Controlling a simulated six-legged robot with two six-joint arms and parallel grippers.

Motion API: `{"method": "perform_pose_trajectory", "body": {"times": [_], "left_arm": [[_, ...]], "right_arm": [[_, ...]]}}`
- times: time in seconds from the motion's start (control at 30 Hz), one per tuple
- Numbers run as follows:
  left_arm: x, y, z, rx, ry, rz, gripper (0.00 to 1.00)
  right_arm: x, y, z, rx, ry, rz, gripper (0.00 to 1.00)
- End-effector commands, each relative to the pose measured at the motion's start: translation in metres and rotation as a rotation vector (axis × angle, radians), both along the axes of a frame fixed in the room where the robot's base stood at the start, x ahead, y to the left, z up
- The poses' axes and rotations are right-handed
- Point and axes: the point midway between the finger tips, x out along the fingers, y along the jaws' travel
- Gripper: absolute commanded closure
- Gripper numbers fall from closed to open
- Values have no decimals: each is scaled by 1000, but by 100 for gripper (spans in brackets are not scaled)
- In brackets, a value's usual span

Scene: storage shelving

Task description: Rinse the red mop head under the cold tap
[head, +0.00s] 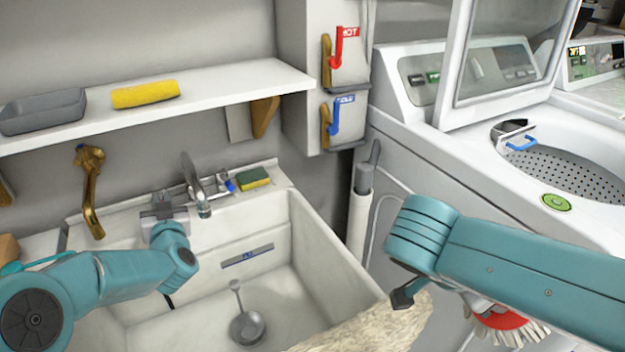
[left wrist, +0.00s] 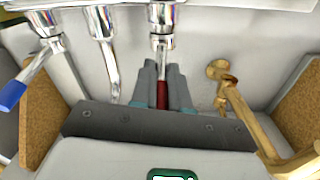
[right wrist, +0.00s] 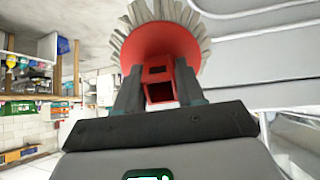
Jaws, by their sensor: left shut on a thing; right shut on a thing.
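The red mop head (head: 505,322) shows partly below my right forearm, right of the sink (head: 345,255). In the right wrist view, my right gripper (right wrist: 158,88) is shut on the red socket of the mop head (right wrist: 160,45), whose pale bristles point away. My left gripper (head: 163,203) is at the chrome tap (head: 193,180) behind the sink. In the left wrist view, my left gripper (left wrist: 162,88) is shut on a red-tipped tap lever (left wrist: 162,95). The blue cold tap lever (head: 230,186) stands apart to its right; it also shows in the left wrist view (left wrist: 12,95).
A brass wall fitting (head: 91,190) hangs left of the tap. A shelf (head: 215,88) crosses above, carrying a yellow roll (head: 145,94). A ladle-like strainer (head: 247,325) lies in the basin. A shaggy beige thing (head: 375,325) covers the sink's front right corner. A washing machine (head: 480,150) stands right.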

Motion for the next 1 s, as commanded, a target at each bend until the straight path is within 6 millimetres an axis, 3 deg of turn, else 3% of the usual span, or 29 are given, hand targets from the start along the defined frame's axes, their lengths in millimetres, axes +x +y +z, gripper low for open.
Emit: {"method": "perform_pose_trajectory", "body": {"times": [0.27,0.3,0.33,0.37,0.73,1.0], "left_arm": [[-1,0,-5,-3,12,5,100],[-1,0,-6,-3,12,4,72],[-1,0,-5,-3,12,4,62],[-1,0,-5,-3,11,4,60],[-7,-3,-2,-2,7,2,60],[-58,-27,-2,-2,8,0,60]], "right_arm": [[0,0,0,-1,0,0,100],[0,0,0,-1,0,0,100],[0,0,0,-1,0,0,100],[0,0,0,-1,0,0,100],[0,0,1,-1,0,0,100],[0,0,3,-1,0,0,100]]}}
